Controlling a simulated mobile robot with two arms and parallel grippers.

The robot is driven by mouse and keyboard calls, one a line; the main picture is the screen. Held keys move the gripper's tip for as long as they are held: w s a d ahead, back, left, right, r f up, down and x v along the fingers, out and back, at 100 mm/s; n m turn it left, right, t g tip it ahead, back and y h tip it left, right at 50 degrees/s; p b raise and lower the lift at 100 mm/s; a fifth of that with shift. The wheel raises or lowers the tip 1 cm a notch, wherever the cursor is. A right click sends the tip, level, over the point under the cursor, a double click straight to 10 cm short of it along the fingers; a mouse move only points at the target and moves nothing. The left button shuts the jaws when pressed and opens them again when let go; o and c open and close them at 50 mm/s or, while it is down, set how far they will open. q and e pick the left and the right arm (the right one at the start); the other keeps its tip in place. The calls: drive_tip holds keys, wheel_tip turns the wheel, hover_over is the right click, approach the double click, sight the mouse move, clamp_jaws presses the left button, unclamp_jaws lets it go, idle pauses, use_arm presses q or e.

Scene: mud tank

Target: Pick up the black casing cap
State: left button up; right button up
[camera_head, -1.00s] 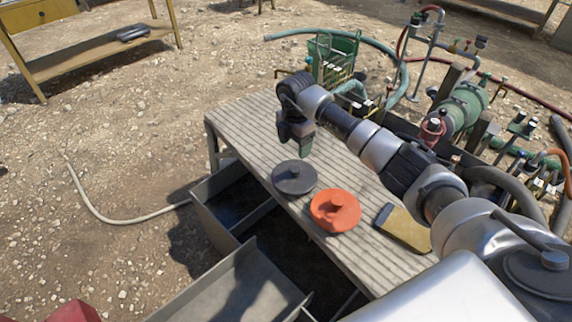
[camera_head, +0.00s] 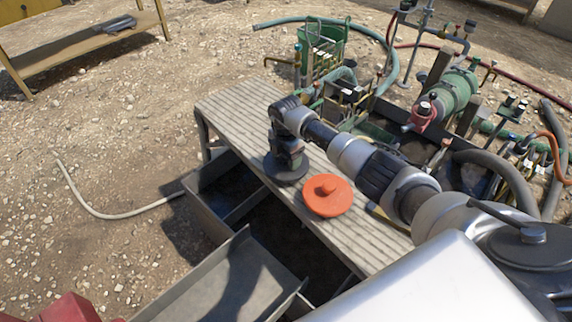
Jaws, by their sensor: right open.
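The black casing cap (camera_head: 287,176) is a round dark disc lying on the ribbed table (camera_head: 225,105), near its front edge. My right gripper (camera_head: 287,158) points down directly over the cap and hides its middle and knob. It is open, its fingers at or just above the cap; whether they touch it is hard to tell. My left gripper is not in view.
An orange cap (camera_head: 327,195) lies just right of the black one. Open grey trays (camera_head: 235,285) stand below the table's front edge. Green pump gear and hoses (camera_head: 455,95) stand behind. The table's far left end is clear.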

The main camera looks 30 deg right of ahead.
drive_tip(key=c, duration=0.9)
drive_tip(key=shift+r, duration=0.1)
drive_tip(key=shift+c, duration=0.8)
drive_tip(key=shift+r, duration=0.1)
